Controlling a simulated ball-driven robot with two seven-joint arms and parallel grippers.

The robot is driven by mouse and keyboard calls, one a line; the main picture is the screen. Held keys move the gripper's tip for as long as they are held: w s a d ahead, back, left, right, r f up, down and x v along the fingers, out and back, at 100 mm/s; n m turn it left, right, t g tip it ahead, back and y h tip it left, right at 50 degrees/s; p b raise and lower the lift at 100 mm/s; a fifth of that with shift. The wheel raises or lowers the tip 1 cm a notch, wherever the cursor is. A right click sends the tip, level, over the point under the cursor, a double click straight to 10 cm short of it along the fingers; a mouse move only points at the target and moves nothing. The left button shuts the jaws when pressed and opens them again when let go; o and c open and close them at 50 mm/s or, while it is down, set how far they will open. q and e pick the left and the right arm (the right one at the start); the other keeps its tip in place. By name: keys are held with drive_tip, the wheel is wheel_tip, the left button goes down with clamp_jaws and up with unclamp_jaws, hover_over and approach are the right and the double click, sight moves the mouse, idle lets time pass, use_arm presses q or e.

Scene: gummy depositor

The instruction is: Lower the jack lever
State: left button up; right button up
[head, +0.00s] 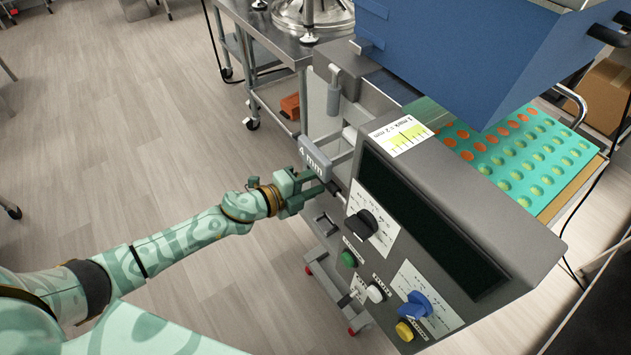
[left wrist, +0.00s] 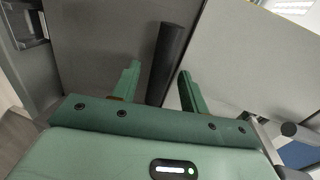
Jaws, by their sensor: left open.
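The jack lever appears to be the dark bar (left wrist: 168,55) that stands between my left gripper's fingers in the left wrist view. My left gripper (head: 306,187) is at the left side of the grey machine, just below the block marked 4 mm (head: 314,160). In the left wrist view its two fingers (left wrist: 158,72) are apart, one on each side of the bar. Contact with the bar cannot be told. In the head view the lever is mostly hidden by the gripper; a short rod (head: 335,189) shows at the fingertips. My right gripper is out of view.
The control panel (head: 400,277) with knobs and buttons is right of my gripper. A blue hopper (head: 470,55) stands above a teal mould tray (head: 572,181), whose cavities are partly orange. A metal cart (head: 272,47) is behind. Open floor (head: 130,130) lies to the left.

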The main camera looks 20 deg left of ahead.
use_arm(q)
drive_tip(key=shift+c, duration=0.3)
clamp_jaws()
